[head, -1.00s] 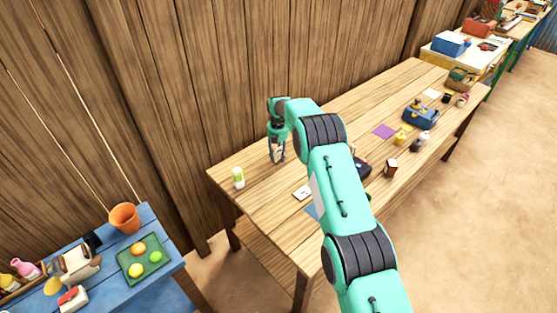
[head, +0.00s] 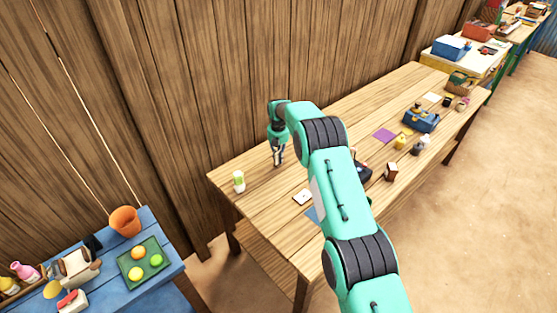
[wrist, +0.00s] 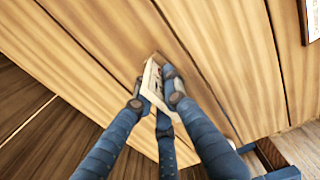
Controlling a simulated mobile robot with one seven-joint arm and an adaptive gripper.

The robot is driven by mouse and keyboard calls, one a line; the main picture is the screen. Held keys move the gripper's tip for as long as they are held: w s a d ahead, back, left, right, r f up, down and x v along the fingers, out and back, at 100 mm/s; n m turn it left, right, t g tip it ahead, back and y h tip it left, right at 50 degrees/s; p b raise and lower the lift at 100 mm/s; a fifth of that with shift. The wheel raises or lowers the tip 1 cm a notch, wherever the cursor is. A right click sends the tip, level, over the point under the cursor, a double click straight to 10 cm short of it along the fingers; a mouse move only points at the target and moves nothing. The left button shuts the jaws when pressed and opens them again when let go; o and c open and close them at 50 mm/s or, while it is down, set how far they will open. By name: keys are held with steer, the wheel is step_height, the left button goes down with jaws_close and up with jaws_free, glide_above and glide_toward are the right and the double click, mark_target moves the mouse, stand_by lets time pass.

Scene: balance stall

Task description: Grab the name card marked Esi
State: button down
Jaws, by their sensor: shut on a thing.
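My gripper (head: 278,158) is low over the far left part of the wooden table (head: 250,173), near the plank wall. In the wrist view my gripper's fingers (wrist: 156,92) are closed around a small pale card (wrist: 152,78). The card is tilted and has dark marks on its face. I cannot read a name on it, and the fingers hide part of it. I cannot tell whether its lower edge touches the tabletop.
A white and green bottle (head: 239,181) stands left of my gripper. Another white card (head: 303,197) lies nearer the front. A purple sheet (head: 384,135), a blue toolbox-like thing (head: 421,120) and small items stand further right. A blue table (head: 165,235) is at lower left.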

step_height(320, 180, up, 3)
steer(key=shift+r, duration=0.2)
steer(key=shift+s+d, duration=0.2)
steer(key=shift+s, duration=0.45)
steer(key=s+d, duration=0.1)
steer(key=s, duration=0.3)
steer(key=s+d+p, duration=0.1)
steer(key=s, duration=0.4)
steer(key=s+d+r, duration=0.1)
steer(key=s, duration=0.4)
steer(key=shift+d+r, duration=0.1)
steer(key=shift+d, duration=0.3)
steer(key=shift+s, duration=0.1)
